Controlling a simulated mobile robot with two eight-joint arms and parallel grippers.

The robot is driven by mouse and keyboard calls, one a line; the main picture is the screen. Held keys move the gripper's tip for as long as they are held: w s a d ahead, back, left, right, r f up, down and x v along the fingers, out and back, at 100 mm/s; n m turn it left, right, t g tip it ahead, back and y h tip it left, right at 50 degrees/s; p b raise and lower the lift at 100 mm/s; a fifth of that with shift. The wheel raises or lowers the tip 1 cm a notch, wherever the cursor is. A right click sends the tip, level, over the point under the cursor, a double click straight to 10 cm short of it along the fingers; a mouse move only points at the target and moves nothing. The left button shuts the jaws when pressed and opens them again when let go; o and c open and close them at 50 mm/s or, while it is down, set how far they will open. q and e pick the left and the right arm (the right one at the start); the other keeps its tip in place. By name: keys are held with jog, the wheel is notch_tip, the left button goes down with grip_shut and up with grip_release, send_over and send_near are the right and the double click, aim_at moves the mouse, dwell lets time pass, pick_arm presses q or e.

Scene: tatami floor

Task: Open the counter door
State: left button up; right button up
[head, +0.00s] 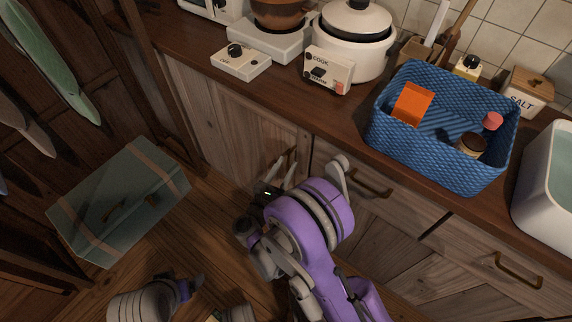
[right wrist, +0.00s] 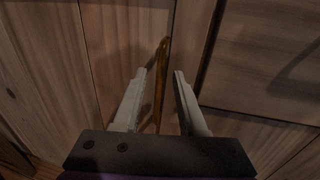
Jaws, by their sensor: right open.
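The wooden counter door (head: 240,115) is in the cabinet front under the worktop, left of the drawers, and looks closed. My right gripper (head: 284,165) is at the door's right part, with its two pale fingers apart. In the right wrist view, the upright brass door handle (right wrist: 162,70) shows between the open fingers of my right gripper (right wrist: 162,80). The fingers stand on either side of it; I cannot tell whether either touches it. In the head view the handle is hidden by my gripper. Part of my left arm shows at the bottom left, without its fingers.
A drawer with a brass handle (head: 367,184) is right of the door, and another handle (head: 518,270) is farther right. A blue basket (head: 440,165) and a white cooker (head: 352,45) stand on the worktop. A green chest (head: 118,205) sits on the floor at left.

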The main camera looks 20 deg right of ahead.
jog(key=shift+w+d, duration=0.25)
jog(key=shift+w, duration=0.05)
grip_shut()
dwell(1.3)
